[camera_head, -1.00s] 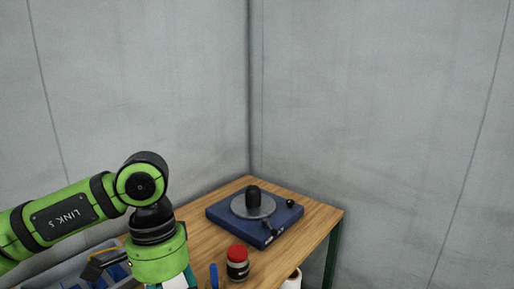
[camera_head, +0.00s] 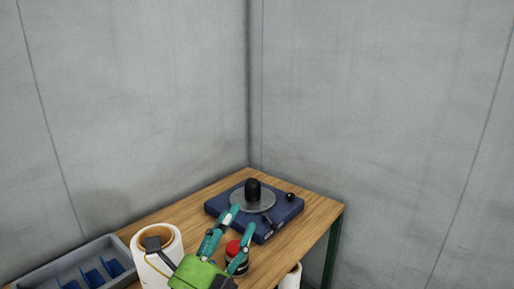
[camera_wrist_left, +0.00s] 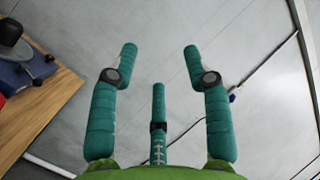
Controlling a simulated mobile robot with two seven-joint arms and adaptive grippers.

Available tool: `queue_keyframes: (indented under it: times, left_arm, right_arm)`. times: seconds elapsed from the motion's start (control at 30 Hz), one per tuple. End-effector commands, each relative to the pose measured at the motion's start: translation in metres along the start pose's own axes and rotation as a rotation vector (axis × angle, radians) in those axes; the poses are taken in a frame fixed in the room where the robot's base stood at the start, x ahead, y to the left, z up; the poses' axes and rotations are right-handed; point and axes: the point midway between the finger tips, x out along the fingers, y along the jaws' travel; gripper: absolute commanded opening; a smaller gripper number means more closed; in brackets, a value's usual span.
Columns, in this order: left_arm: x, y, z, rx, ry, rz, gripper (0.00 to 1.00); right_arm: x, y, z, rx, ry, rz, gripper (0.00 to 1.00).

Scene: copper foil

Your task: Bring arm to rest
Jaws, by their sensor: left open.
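My left gripper (camera_head: 242,222) shows at the bottom centre of the head view, with a green palm and teal fingers. Its fingers are spread apart and empty. It overlaps the red-lidded jar (camera_head: 235,252) and the front of the blue device in the picture; I cannot tell any contact. In the left wrist view the open fingers (camera_wrist_left: 160,53) point over the grey floor, with nothing between them. The rest of the left arm is mostly out of view. My right gripper is not in view.
A wooden table (camera_head: 308,218) stands in the wall corner. On it are a blue device (camera_head: 285,216) with a metal disc and black knob, a large white roll (camera_head: 146,272) and a grey bin (camera_head: 68,262) with blue dividers. Another white roll (camera_head: 291,279) shows at the bottom.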

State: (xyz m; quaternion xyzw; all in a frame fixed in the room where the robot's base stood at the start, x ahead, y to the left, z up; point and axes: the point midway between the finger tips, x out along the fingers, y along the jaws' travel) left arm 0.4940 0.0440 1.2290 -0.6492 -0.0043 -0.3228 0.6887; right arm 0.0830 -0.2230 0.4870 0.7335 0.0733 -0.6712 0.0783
Motion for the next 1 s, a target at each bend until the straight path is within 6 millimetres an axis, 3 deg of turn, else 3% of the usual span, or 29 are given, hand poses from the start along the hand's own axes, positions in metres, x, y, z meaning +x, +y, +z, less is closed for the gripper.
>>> queue_keyframes:
  times: [0.03,0.17,0.2,0.3,0.4,0.6,0.8,0.87,1.0]
  left_arm:
    - [-0.018,0.033,0.016,-0.160,-0.097,0.128,0.49]
    - [-0.077,0.110,0.043,-0.521,-0.354,0.413,0.49]
    - [-0.099,0.130,0.046,-0.620,-0.436,0.491,0.49]
    - [-0.162,0.174,0.046,-0.845,-0.651,0.673,0.49]
    - [-0.223,0.202,0.038,-1.020,-0.858,0.823,0.49]
    - [-0.317,0.223,0.014,-1.225,-1.187,1.019,0.49]
    - [-0.390,0.220,-0.011,-1.337,-1.467,1.158,0.49]
    - [-0.410,0.217,-0.019,-1.360,-1.551,1.195,0.49]
    - [-0.418,0.256,-0.022,-1.352,-1.556,1.210,0.49]
  right_arm:
    - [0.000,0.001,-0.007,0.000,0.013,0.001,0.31]
    - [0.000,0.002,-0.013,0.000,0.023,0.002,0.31]
    - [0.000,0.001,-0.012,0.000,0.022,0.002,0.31]
    - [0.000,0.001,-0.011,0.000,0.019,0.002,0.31]
    - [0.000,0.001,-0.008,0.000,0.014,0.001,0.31]
    - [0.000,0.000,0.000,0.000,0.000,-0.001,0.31]
    - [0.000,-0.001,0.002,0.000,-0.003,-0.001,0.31]
    - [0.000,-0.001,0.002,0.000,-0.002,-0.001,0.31]
    - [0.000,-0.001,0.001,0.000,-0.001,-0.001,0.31]
